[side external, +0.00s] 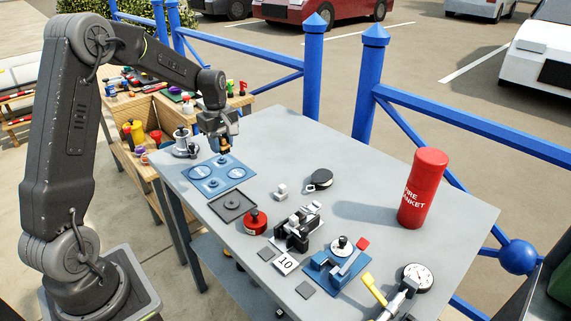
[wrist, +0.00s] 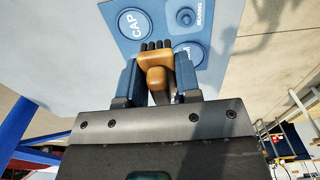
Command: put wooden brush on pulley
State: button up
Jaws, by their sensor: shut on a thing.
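My gripper (side external: 222,136) is over the left end of the grey table, above the blue labelled board (side external: 213,190). It is shut on the wooden brush (side external: 226,148). In the wrist view the brush (wrist: 152,60) sits between the two blue-grey fingers of my gripper (wrist: 158,78), its brown body and rounded knob toward me and its dark bristles at the far end. A dark round item with a light fitting (side external: 320,179) lies on the table right of the board; it looks like the pulley, but I cannot tell for sure.
A red fire-blanket cylinder (side external: 423,188) stands right.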

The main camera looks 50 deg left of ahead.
jog(key=w+d+r, duration=0.3)
jog(key=w+d, duration=0.6)
jog(key=w, duration=0.2)
send_over(314, 180)
jog(key=f, duration=0.6)
jog(key=shift+s+a+f, duration=0.15)
jog(key=shift+s+f, duration=0.05)
jog(key=shift+f, duration=0.05)
jog(key=shift+w+d+f, duration=0.15)
jog(key=shift+d+f, duration=0.15)
jog(key=shift+f, duration=1.9)
jog(key=shift+f, duration=0.15)
jog(key=o, duration=0.9)
